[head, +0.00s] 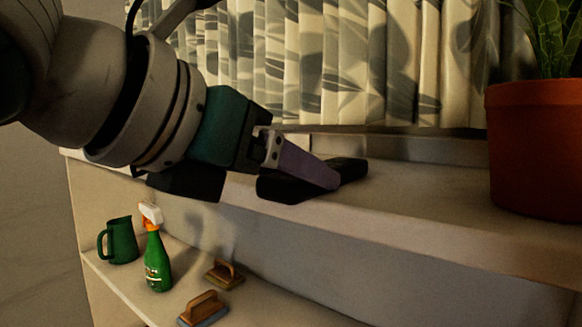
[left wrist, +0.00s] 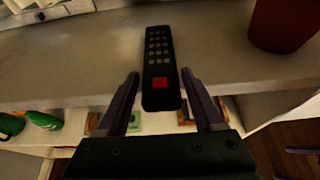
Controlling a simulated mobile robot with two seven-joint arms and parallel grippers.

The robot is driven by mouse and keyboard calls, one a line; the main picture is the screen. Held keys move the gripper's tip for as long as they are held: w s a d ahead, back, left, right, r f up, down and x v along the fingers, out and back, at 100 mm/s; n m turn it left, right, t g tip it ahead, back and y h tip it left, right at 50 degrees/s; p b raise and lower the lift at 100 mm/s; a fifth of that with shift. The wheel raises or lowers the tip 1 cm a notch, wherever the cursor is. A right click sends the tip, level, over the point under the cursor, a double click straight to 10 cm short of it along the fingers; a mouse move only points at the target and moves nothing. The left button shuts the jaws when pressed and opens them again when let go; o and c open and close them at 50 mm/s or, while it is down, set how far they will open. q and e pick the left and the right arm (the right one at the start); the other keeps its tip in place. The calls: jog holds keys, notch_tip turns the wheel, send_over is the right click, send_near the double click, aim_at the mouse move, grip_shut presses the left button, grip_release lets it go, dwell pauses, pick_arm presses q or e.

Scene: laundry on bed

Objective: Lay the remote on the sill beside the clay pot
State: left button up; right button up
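The remote (head: 347,169) is black and lies at the sill (head: 420,215), its near end by the front edge. In the left wrist view the remote (left wrist: 158,62) shows its buttons and a red square, pointing away from me. My left gripper (left wrist: 160,75) is open, with one purple finger on each side of the remote's near half and narrow gaps between. In the head view my left gripper (head: 320,180) partly hides the remote. The clay pot (head: 535,150), orange-red with a green plant, stands on the sill to the right; it also shows in the left wrist view (left wrist: 285,25).
Patterned curtains (head: 340,60) hang behind the sill. On a lower shelf stand a green jug (head: 121,241), a green spray bottle (head: 157,262) and two wooden-handled brushes (head: 203,308). The sill between remote and pot is clear.

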pick_arm(q)
jog(key=shift+o, duration=1.2)
jog(key=shift+r, duration=0.1)
jog(key=shift+s+a+r, duration=0.15)
jog(key=shift+r, duration=0.15)
jog(key=p+v, duration=1.1)
jog(key=v, duration=0.1)
jog(key=s+a+f+m+g+y, duration=0.3)
jog(key=s+a+f+m, duration=0.2)
jog(key=m, duration=1)
jog(key=s+a+f+m+g+y, duration=0.4)
jog(key=s+a+f+m, duration=0.2)
jog(key=s+f+m, duration=0.4)
notch_tip(320, 180, down, 4)
jog(key=m, duration=0.5)
jog(key=shift+s+y, duration=0.3)
